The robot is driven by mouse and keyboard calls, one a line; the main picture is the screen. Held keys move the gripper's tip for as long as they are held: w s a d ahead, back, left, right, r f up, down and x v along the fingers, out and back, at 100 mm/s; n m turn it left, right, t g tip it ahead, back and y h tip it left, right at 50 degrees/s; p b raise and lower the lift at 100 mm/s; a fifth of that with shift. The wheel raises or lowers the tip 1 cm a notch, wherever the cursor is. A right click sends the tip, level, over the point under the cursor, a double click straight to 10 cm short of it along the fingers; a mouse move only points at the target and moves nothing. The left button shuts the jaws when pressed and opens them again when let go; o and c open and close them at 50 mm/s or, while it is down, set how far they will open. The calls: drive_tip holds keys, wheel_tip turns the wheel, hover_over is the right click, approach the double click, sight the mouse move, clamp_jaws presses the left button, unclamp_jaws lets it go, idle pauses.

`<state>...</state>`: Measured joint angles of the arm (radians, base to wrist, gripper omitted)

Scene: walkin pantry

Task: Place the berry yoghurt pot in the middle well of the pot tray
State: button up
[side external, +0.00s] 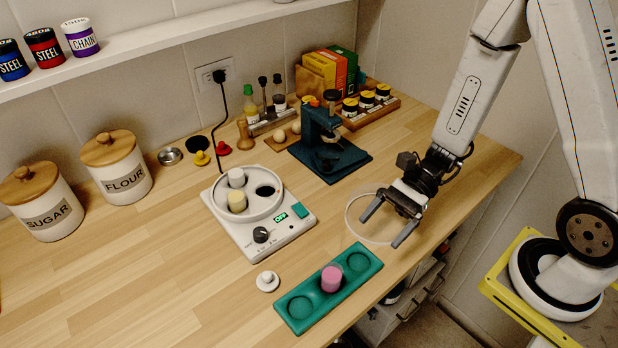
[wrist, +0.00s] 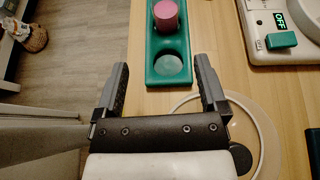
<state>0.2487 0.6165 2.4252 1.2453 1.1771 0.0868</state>
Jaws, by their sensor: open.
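The pink pot, which looks like the berry yoghurt pot (side external: 331,279), stands upright in the middle well of the green pot tray (side external: 293,325). The tray's two outer wells are empty. In the wrist view the pink pot (wrist: 166,16) is at the top, with one empty well of the tray (wrist: 153,75) nearer to me. My gripper (side external: 383,231) is open and empty, apart from the pot, above the counter to the right of the tray. Its fingers (wrist: 161,65) are spread wide in the wrist view.
A white yoghurt maker (side external: 262,238) holds a white pot (side external: 236,178), a cream pot (side external: 237,201) and an empty dark opening. A clear round lid (side external: 351,226) lies on the counter below my gripper. A small white knobbed piece (side external: 267,281) lies left of the tray. A dark-blue press (side external: 318,125) stands behind.

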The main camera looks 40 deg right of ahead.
drive_tip(key=shift+s+d+n+g+h, duration=0.15)
drive_tip(key=shift+s+n+g+h, duration=0.5)
drive_tip(key=shift+n, duration=0.25)
drive_tip(key=n+h, duration=0.1)
drive_tip(key=s+d+n+g+h, duration=0.1)
drive_tip(key=n, duration=0.1)
drive_tip(key=s+d+n+h, duration=0.1)
drive_tip(key=h, duration=0.1)
drive_tip(key=shift+d+f, duration=0.15)
drive_tip(key=shift+f, duration=0.05)
drive_tip(key=d+n+h, duration=0.2)
drive_tip(key=n, duration=0.1)
drive_tip(key=d+n+h, duration=0.1)
drive_tip(key=n+h, duration=0.1)
drive_tip(key=shift+w+d+r+t, duration=0.2)
drive_tip(key=shift+w+d+t, duration=0.05)
drive_tip(key=shift+w+d, duration=0.05)
drive_tip(key=w+d+r+n+t+h, duration=0.1)
drive_tip(key=n, duration=0.1)
drive_tip(key=w+d+r+n+t+h, duration=0.1)
drive_tip(key=w+n, duration=0.1)
drive_tip(key=w+d+r+n+t+h, duration=0.1)
drive_tip(key=n+t, duration=0.1)
drive_tip(key=shift+w+d+r+h, duration=0.1)
drive_tip(key=shift+w+r+h, duration=0.25)
drive_tip(key=shift+w+r+n+t, duration=0.3)
drive_tip(key=shift+w+r+t, duration=0.05)
drive_tip(key=shift+t, duration=0.05)
